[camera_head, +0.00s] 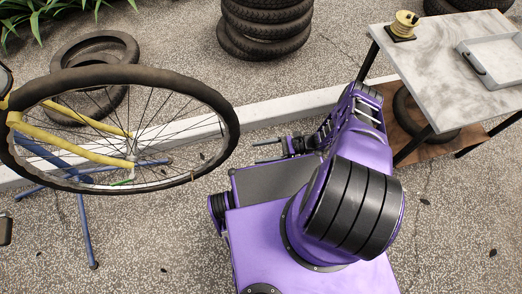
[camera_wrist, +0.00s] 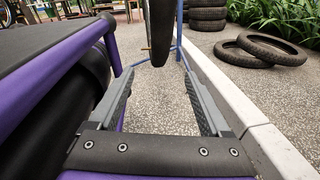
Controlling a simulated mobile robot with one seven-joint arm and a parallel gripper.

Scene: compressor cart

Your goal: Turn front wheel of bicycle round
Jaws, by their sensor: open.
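The bicycle's front wheel (camera_head: 130,75) is at the left of the head view, with a dark tyre, thin spokes and a yellow fork (camera_head: 75,146) reaching to its hub. My gripper (camera_head: 257,151) is to the right of the wheel, apart from it, pointing left towards it. In the wrist view my gripper (camera_wrist: 160,76) is open, with nothing between its two fingers. The wheel (camera_wrist: 161,28) shows there nearly edge-on, beyond the fingertips at top centre; its upper part is cut off by the frame.
A blue stand (camera_head: 86,230) is under the bicycle. Loose tyres (camera_head: 112,48) lie behind the wheel, and a tyre stack (camera_head: 265,28) stands at the back. A pale-topped table (camera_head: 430,75) with a tray (camera_head: 492,62) is at right. A low kerb (camera_head: 285,108) crosses behind my gripper.

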